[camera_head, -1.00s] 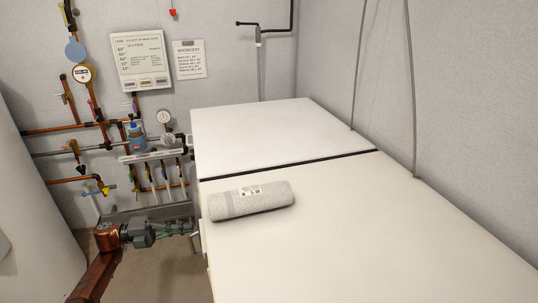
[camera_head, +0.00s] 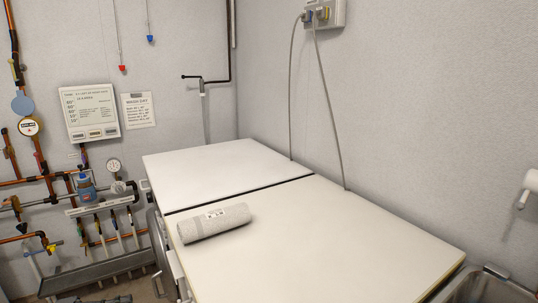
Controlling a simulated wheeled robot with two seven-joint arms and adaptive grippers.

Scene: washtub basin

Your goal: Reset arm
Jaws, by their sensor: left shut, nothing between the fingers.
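My left gripper (camera_head: 98,299) shows only as a dark sliver at the bottom edge, left of the white appliances. It is shut and empty, and most of it is cut off by the frame. My right gripper is out of view. A rolled grey towel (camera_head: 213,223) with a paper label lies on the near white worktop (camera_head: 320,240), well to the right of and above my left gripper in the picture.
A second white top (camera_head: 225,167) adjoins behind a dark gap. A grey trough (camera_head: 95,272) and copper pipes with valves line the left wall. A metal sink (camera_head: 485,288) is at the lower right. The worktop's right part is clear.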

